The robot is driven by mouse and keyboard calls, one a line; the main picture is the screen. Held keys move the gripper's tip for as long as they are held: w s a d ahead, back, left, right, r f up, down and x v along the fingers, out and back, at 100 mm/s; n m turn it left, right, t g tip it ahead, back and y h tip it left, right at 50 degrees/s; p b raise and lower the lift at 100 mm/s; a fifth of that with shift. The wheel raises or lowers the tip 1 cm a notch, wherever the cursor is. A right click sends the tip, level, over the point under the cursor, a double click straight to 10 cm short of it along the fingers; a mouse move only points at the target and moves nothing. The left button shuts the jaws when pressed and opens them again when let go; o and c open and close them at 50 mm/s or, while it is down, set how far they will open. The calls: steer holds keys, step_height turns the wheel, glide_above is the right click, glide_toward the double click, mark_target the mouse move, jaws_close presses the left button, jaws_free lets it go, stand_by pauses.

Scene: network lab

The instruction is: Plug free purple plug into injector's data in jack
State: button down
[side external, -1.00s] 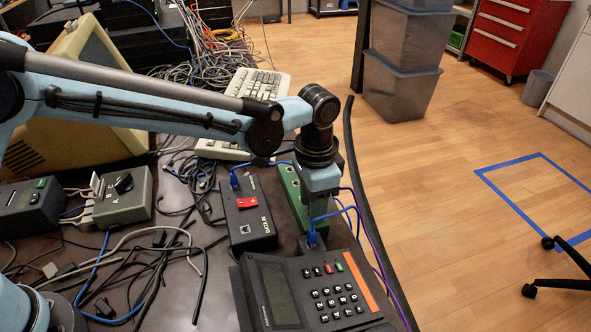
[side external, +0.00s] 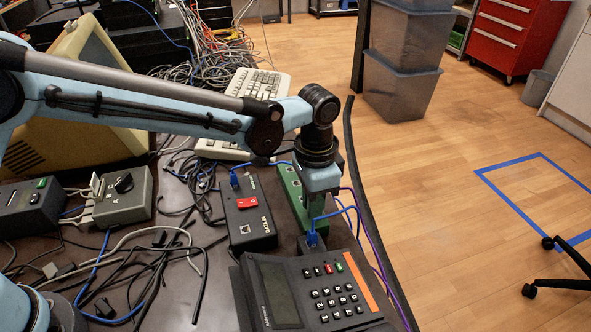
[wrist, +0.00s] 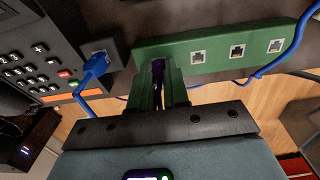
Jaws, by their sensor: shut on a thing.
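My gripper (wrist: 160,80) has its green fingers shut on the purple plug (wrist: 158,68) at the green jack strip in the wrist view. I cannot tell whether the plug sits in a jack there. In the side external view my gripper (side external: 316,205) points down over the strip's near end, and the plug is hidden. The injector (side external: 247,212) is a black box left of my gripper, with a red patch on top. An empty-looking jack (side external: 245,229) shows near its front, and a blue plug (side external: 234,180) stands at its far end.
The green strip (side external: 289,185) has several jacks; three look empty in the wrist view (wrist: 237,52). A blue plug (side external: 312,240) sits at the keypad terminal (side external: 300,290), close below my gripper. A purple cable (side external: 363,220) runs along the table edge. Loose cables lie left of the injector.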

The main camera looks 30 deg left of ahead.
steer(key=shift+r, duration=0.15)
steer(key=shift+r, duration=1.95)
steer(key=c, duration=1.6)
jaws_free()
jaws_close()
